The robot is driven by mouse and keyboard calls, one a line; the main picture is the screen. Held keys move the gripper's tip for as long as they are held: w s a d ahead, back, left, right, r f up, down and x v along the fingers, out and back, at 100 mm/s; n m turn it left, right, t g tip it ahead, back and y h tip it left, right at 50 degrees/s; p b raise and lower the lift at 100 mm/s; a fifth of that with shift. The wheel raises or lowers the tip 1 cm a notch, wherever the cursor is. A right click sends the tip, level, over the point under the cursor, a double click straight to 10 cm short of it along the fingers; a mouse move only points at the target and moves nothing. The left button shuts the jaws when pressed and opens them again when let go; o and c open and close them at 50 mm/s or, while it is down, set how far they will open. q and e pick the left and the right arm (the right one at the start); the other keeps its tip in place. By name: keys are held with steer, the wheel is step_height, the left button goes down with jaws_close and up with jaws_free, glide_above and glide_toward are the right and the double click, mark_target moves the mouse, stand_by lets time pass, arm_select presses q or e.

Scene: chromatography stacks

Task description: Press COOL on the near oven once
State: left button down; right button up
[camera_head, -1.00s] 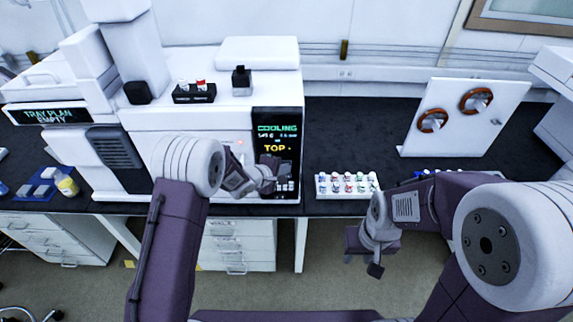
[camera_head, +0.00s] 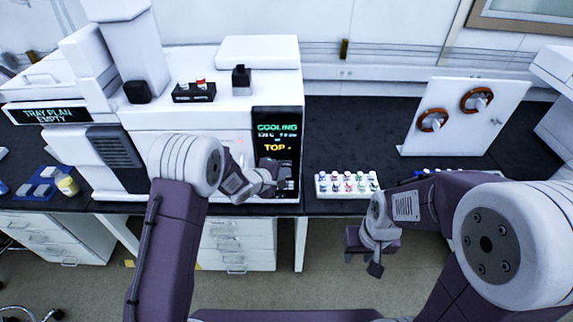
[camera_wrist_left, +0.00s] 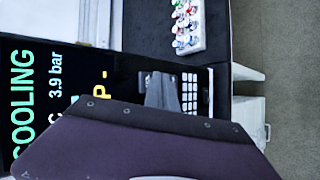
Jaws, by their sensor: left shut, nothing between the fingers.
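The near oven (camera_head: 205,122) is a white box on the bench. Its black front panel (camera_head: 291,146) reads COOLING in green and TOP in yellow, and the panel also shows in the left wrist view (camera_wrist_left: 40,85). My left gripper (camera_head: 272,170) is shut and empty in front of the panel's lower part. In the left wrist view its fingers (camera_wrist_left: 160,90) lie over the panel beside a white keypad (camera_wrist_left: 189,92). They hide part of the panel, and I cannot tell whether they touch it. No COOL key is readable. My right gripper (camera_head: 366,258) hangs in front of the bench, away from the oven.
A white rack of small vials (camera_head: 346,184) stands just right of the oven. A black holder with vials (camera_head: 194,92) sits on top of it. A white board with two orange rings (camera_head: 462,118) stands further right. The dark bench between is mostly clear.

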arm_select(q)
steer(key=shift+s, duration=2.5)
